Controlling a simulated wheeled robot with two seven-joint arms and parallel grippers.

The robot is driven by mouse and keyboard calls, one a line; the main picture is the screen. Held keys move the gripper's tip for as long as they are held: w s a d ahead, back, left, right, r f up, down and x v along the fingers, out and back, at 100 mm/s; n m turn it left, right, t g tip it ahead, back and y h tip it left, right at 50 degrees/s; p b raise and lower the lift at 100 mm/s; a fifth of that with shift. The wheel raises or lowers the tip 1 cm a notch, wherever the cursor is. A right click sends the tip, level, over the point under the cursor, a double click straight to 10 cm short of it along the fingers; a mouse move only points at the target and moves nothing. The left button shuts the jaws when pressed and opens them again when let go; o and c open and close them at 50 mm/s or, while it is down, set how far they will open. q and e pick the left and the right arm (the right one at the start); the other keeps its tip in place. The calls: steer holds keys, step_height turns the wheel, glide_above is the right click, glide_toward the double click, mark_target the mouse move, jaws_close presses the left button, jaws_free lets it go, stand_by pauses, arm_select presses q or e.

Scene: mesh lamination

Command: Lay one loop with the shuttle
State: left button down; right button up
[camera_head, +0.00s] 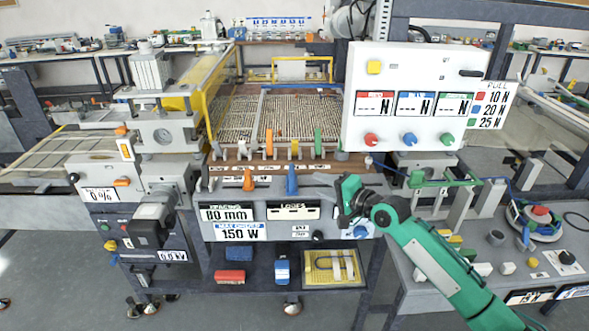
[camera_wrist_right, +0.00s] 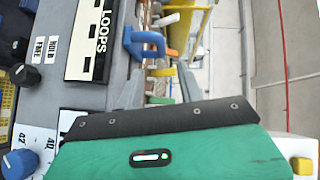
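The right gripper (camera_head: 345,190) is at the front panel of the machine, right of the blue lever (camera_head: 291,180) and apart from it. In the right wrist view its two grey fingers (camera_wrist_right: 159,88) stand apart with nothing clearly held between them. The blue handle (camera_wrist_right: 145,42) shows just beyond the fingertips. An orange lever (camera_head: 249,180) stands left of the blue one. The mesh bed (camera_head: 298,115) with rows of light strands lies behind the panel. A green upright piece (camera_head: 318,140) stands at its front edge. I cannot tell which piece is the shuttle. My left gripper is not in view.
A white control box (camera_head: 415,100) with red, blue and green knobs hangs above the right gripper. A yellow tray (camera_head: 333,267) sits on the lower shelf. A cable reel (camera_head: 537,220) and small blocks lie on the right bench. Yellow guard rails (camera_head: 208,92) flank the bed.

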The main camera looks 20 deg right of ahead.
mark_target(292, 170)
steer(key=p+x, duration=0.2)
steer(key=x, duration=0.8)
steer(key=shift+w+a, duration=0.1)
steer(key=shift+w, duration=0.2)
steer(key=shift+w+a+f, duration=0.1)
steer(key=shift+w+a, duration=0.15)
steer(key=shift+w, duration=0.25)
jaws_close()
